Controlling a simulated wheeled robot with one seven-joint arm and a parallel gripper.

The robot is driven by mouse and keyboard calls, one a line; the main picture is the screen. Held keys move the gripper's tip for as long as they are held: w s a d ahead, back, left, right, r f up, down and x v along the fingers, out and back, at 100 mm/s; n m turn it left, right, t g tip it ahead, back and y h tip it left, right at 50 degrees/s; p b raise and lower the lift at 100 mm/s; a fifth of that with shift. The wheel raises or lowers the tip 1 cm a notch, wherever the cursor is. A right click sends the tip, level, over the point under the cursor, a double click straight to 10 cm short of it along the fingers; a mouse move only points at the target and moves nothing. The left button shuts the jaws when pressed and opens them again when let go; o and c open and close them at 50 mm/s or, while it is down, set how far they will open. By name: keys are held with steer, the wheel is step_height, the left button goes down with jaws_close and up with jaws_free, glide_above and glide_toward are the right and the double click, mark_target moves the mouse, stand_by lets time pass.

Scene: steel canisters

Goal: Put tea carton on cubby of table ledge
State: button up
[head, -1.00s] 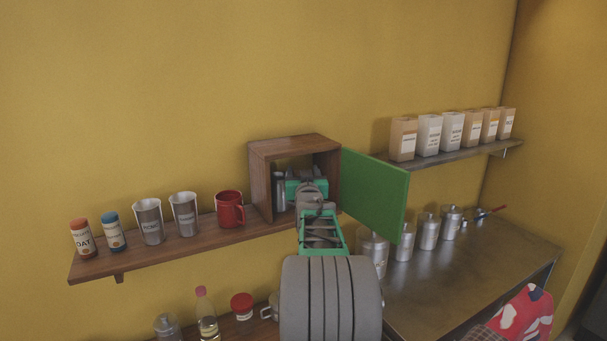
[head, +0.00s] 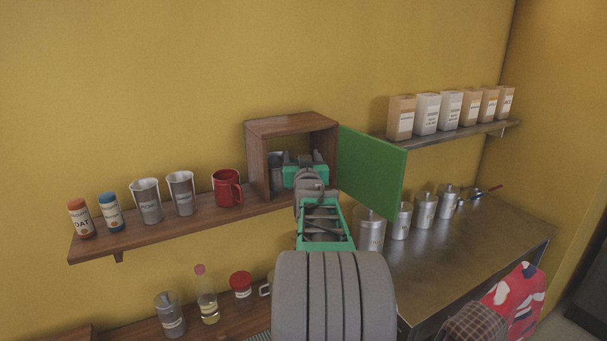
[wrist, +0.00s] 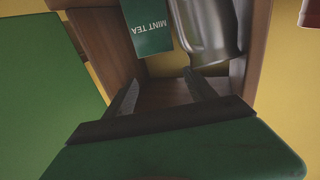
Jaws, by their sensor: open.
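The green tea carton (wrist: 150,28), lettered MINT TEA, is inside the wooden cubby (head: 288,124) and appears upside down in the wrist view. It is hidden behind my gripper in the head view. A steel canister (wrist: 206,28) is beside it in the cubby and shows partly in the head view (head: 275,172). The cubby sits on the wooden table ledge (head: 160,229). My gripper (head: 303,158) is at the cubby's open front. In the wrist view my gripper (wrist: 162,82) has its fingers spread with nothing between them; the carton is beyond the tips, apart from them.
The green door (head: 372,175) stands open, close on the right of my arm. A red mug (head: 227,187), steel cups (head: 146,201) and small jars (head: 82,218) stand left of the cubby. Steel canisters (head: 424,211) line the counter, with bags (head: 427,114) on the shelf above.

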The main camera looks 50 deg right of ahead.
steer(key=a+f+n+g+y, duration=0.15)
steer(key=a+f, duration=0.25)
steer(key=a, duration=0.4)
steer(key=s+a+f+n+y+b, duration=0.1)
steer(key=a+f+y, duration=0.25)
steer(key=a, duration=0.55)
steer(key=a+f+n+g+y, duration=0.1)
steer(key=a+f+y, duration=0.1)
steer(key=a+f, duration=0.45)
steer(key=s+a+f+n+g+y, duration=0.2)
steer(key=s+a+f+g, duration=0.2)
steer(key=s+a, duration=0.5)
steer(key=s+a+f+n+g+y, duration=0.2)
steer(key=s+a+f+g, duration=0.2)
steer(key=s+a, duration=0.5)
steer(key=a+f, duration=0.2)
steer(key=a, duration=0.2)
steer(key=shift+s+a+n+y, duration=0.15)
steer(key=shift+a+n+y, duration=0.1)
steer(key=shift+n+y, duration=0.15)
steer(key=shift+c, duration=0.5)
